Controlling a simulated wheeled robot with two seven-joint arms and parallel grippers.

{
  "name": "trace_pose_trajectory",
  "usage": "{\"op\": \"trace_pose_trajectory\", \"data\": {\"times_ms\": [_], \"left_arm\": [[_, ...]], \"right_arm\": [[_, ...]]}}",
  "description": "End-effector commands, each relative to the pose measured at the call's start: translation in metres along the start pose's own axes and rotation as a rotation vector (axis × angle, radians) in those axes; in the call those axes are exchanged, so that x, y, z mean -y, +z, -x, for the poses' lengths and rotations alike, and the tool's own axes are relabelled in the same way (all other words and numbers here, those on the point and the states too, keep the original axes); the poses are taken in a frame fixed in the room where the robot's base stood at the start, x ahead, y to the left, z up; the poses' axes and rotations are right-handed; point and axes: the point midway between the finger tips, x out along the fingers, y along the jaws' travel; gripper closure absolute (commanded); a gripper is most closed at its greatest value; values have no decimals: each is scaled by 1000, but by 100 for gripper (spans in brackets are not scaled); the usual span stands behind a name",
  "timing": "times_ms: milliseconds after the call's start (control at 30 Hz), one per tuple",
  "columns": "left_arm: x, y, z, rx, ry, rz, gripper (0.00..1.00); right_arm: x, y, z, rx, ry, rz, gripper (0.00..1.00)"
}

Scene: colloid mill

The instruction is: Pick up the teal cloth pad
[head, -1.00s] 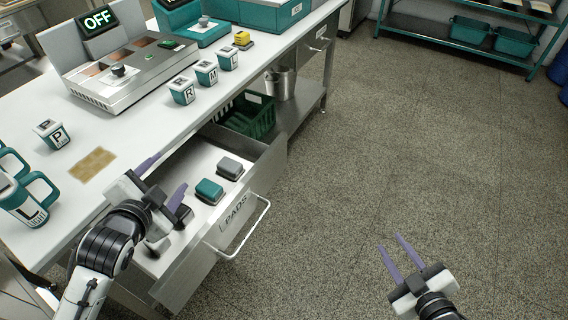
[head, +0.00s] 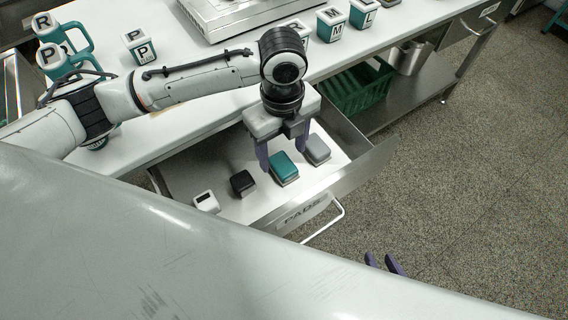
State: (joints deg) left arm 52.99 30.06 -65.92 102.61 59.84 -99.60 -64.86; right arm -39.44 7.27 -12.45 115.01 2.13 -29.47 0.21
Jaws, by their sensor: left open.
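The teal cloth pad (head: 284,168) lies in the open drawer (head: 222,168) marked PADS, between a black pad (head: 243,183) and a grey pad (head: 316,149). My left gripper (head: 281,159) points down into the drawer with its purple fingers apart and nothing between them. It is right by the teal pad, one finger at its left and the other by its upper right. I cannot tell how high the fingertips are. My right gripper (head: 383,262) shows only its two purple fingertips, apart, over the floor; the rest is hidden behind a white surface in front.
Lettered mugs and cups (head: 138,46) stand on the counter. A green crate (head: 356,88) is on the lower shelf.

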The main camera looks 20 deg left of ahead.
Motion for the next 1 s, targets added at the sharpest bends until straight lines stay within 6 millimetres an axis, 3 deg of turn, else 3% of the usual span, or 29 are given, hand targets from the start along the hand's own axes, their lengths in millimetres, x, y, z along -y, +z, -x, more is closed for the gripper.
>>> {"op": "trace_pose_trajectory", "data": {"times_ms": [267,500,767,867,1000], "left_arm": [[2,1,-27,0,-1,2,39],[4,3,-63,0,-1,2,39],[5,3,-69,1,-4,1,39],[5,3,-68,1,-4,1,51],[5,3,-68,1,-5,1,74]], "right_arm": [[-1,3,-4,-2,0,1,70],[-2,8,-8,-3,-2,0,70],[-2,8,-8,-4,-2,0,70],[-2,7,-8,-5,-2,0,70],[-2,6,-8,-6,-2,0,70]]}}
